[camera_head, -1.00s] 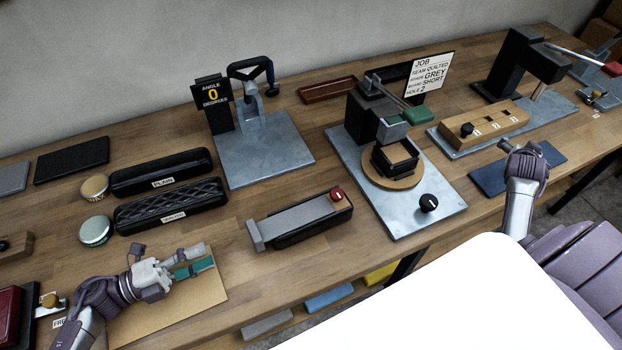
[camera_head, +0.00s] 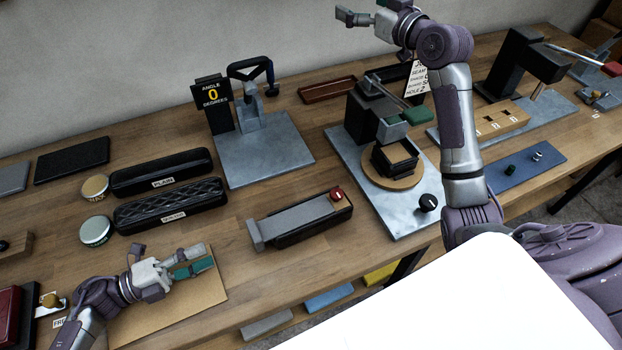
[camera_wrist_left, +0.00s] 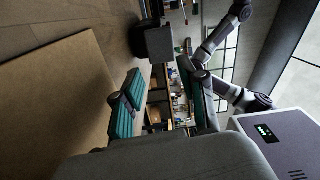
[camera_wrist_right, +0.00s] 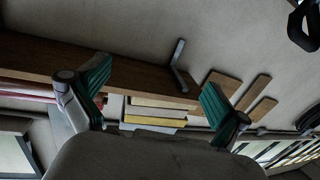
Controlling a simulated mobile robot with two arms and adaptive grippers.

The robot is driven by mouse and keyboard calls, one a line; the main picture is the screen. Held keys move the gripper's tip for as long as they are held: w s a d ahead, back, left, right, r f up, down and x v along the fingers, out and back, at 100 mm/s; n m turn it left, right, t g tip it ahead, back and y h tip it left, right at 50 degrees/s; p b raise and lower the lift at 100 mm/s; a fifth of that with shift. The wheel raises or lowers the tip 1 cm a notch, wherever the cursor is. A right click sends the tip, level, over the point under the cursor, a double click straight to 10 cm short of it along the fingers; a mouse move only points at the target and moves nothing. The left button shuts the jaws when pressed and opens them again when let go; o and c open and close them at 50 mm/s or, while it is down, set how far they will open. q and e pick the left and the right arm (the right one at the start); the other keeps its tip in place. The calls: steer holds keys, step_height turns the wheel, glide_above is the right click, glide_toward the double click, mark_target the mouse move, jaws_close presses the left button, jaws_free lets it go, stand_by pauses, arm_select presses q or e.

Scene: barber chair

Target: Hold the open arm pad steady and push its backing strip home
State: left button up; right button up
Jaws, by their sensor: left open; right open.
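The open arm pad (camera_head: 318,232) is a long black shell lying on the bench at the middle front. A grey strip (camera_head: 290,220), apparently the backing strip, lies along its top and sticks out past its left end. A red knob (camera_head: 337,193) sits at its right end. My left gripper (camera_head: 192,262) is open and empty above a tan board, left of the pad and apart from it. Its teal fingers show in the left wrist view (camera_wrist_left: 160,92). My right gripper (camera_head: 346,15) is raised high near the wall, open and empty; the right wrist view shows its spread fingers (camera_wrist_right: 155,88).
Two black pads, one plain (camera_head: 160,172) and one quilted (camera_head: 170,204), lie behind the left gripper. A clamp stand on a metal plate (camera_head: 262,150) and a press with a round table (camera_head: 392,182) stand behind the open pad. My right arm crosses in front of the job card (camera_head: 416,78).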

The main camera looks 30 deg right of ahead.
steer(key=s+a+f+n+g+y, duration=0.1)
steer(key=a+f+n+g+y, duration=0.15)
steer(key=a, duration=0.55)
steer(key=a+f+n+g+y, duration=0.1)
steer(key=a+f+n+g, duration=0.25)
steer(key=a, duration=0.35)
steer(key=n+g+h, duration=0.6)
steer(key=n+g, duration=0.4)
steer(key=g, duration=0.1)
glide_above(311, 212)
step_height(311, 212, down, 17)
steer(key=shift+f, duration=0.35)
step_height(311, 212, down, 13)
steer(key=shift+r, duration=0.2)
steer(key=c, duration=1.7)
